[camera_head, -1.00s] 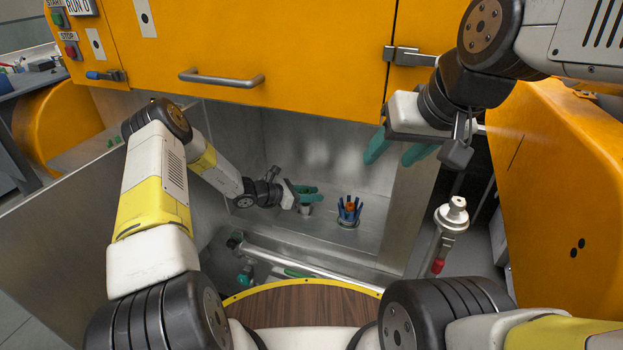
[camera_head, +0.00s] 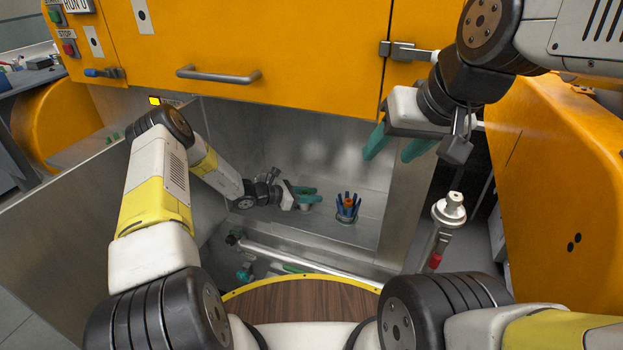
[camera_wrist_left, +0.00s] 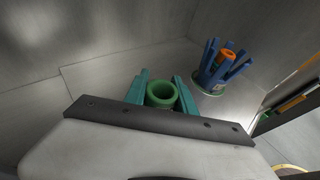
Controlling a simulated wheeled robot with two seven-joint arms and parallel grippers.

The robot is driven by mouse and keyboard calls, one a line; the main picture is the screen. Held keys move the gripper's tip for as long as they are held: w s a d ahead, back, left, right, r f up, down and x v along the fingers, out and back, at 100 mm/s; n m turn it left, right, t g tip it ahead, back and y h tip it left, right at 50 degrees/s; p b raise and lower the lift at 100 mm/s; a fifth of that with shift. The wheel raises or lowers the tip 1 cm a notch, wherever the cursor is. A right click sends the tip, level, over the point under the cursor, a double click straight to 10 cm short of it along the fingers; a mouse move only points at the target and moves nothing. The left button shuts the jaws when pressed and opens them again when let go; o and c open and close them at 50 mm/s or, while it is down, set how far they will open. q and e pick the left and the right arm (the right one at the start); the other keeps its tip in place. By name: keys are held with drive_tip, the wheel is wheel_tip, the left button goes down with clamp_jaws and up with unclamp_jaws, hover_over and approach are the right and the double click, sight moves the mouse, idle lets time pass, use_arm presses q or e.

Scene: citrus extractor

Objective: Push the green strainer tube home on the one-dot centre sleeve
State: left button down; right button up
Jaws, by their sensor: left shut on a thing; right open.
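The green strainer tube (camera_wrist_left: 161,95) shows in the left wrist view as a green ring with a dark open bore, seen from above. My left gripper (camera_head: 305,192) is shut on it, with one teal finger on each side; the gripper also shows in the left wrist view (camera_wrist_left: 161,92). In the head view, a small pale grey part (camera_head: 304,206) shows just below the fingers. I cannot tell how far down the tube sits, and no one-dot sleeve can be made out under it. My right gripper (camera_head: 397,148) is open and empty, high at the right.
A cup of blue prongs (camera_head: 347,207) with an orange piece (camera_head: 348,203) in its middle stands right of my left gripper. Metal walls enclose the bay, under an orange door with a handle (camera_head: 218,75). A metal bar (camera_head: 308,260) crosses in front.

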use_arm(q)
drive_tip(key=shift+s+f, duration=0.2)
drive_tip(key=shift+f, duration=0.55)
drive_tip(key=shift+r, duration=0.15)
drive_tip(key=shift+w+d+r, duration=0.1)
drive_tip(key=shift+w+r, duration=0.1)
drive_tip(key=shift+r, duration=1.15)
drive_tip(key=shift+w+a+r, duration=0.1)
drive_tip(key=shift+a+r, duration=0.2)
drive_tip(key=shift+r, duration=0.45)
drive_tip(key=shift+w+a+r, duration=0.1)
drive_tip(key=shift+a+r, duration=0.2)
drive_tip(key=shift+r, duration=0.4)
drive_tip(key=shift+s+d+r, duration=0.1)
drive_tip(key=shift+d+r, duration=0.05)
drive_tip(key=shift+r, duration=0.65)
drive_tip(key=shift+s+d+r, duration=0.1)
drive_tip(key=shift+d+r, duration=0.05)
drive_tip(key=shift+r, duration=0.65)
drive_tip(key=shift+d, duration=0.15)
drive_tip(key=shift+f, duration=2.35)
drive_tip(key=shift+f, duration=0.45)
